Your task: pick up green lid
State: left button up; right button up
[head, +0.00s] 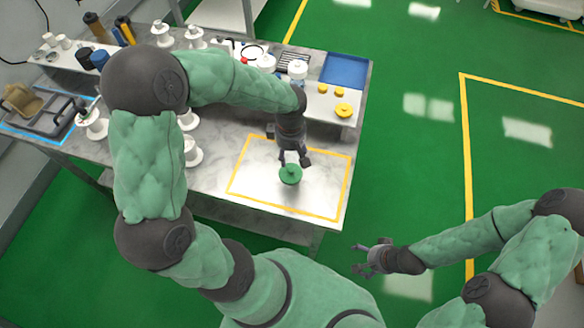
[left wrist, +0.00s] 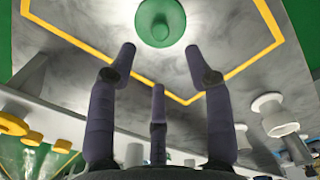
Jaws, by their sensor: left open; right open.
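The green lid (head: 290,174) is round with a small knob on top. It lies on the grey table inside a yellow taped outline. In the left wrist view the lid (left wrist: 160,22) shows at the top, beyond the fingertips. My left gripper (head: 294,159) is open and empty, just above and beside the lid, with its fingers pointing down toward it. In the left wrist view its dark fingers (left wrist: 158,70) are spread, with a gap to the lid. My right gripper (head: 366,258) is open and empty, off the table's front right side, over the green floor.
The marble-grey table (head: 215,172) carries several white spools (head: 192,150) left of the taped area. A raised shelf behind holds yellow lids (head: 343,110), a blue tray (head: 345,71) and white containers. The taped area around the lid is clear.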

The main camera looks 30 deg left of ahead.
aim_at(291, 169)
pick_arm(q)
notch_tip(291, 169, down, 2)
jog(key=shift+s+f, duration=0.1)
jog(key=shift+f, duration=0.55)
notch_tip(291, 169, down, 5)
jog(key=shift+f+b, duration=0.1)
jog(key=shift+b, duration=0.65)
grip_shut()
